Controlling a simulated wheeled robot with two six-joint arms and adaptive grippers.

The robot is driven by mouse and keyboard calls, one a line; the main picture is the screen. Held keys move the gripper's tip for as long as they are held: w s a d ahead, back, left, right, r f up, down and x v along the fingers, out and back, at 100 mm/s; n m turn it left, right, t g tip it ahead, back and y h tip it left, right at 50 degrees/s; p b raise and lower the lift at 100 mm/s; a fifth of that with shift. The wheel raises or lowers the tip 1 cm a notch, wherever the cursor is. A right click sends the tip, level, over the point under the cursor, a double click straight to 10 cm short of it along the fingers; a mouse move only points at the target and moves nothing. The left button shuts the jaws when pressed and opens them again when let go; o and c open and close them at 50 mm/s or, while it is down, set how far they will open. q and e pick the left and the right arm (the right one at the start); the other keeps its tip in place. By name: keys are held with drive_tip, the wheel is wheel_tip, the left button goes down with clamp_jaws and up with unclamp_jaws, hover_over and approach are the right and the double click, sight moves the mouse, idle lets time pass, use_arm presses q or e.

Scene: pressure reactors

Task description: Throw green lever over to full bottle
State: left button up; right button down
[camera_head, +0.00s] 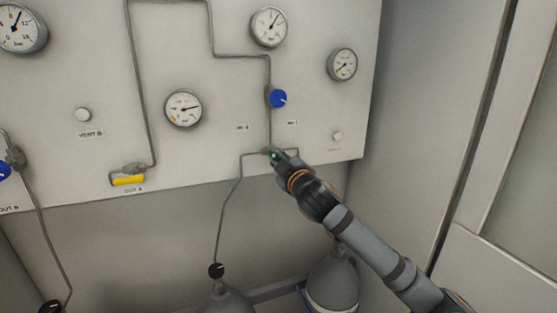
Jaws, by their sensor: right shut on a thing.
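The green lever (275,155) shows as a small green patch at the lower edge of the panel, where the pipes branch. My right gripper (279,159) is shut on it and hides most of it, so I cannot tell which way the lever points. Two grey bottles stand below: the left bottle (228,302) has a black valve knob (216,270) with a pipe running up to the branch, and the right bottle (333,281) is partly behind my right arm. Which bottle is full cannot be told from this view. My left gripper is not in view.
The pale panel (215,135) carries several gauges, such as the lower middle gauge (183,109). A blue knob (277,98) sits above the lever, and a yellow lever (128,180) is to the left. A wall (430,110) stands at right.

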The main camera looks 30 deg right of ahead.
drive_tip(key=c, duration=1.4)
unclamp_jaws()
drive_tip(key=shift+r, duration=0.1)
wheel_tip(320, 180, up, 10)
drive_tip(key=shift+f, duration=0.1)
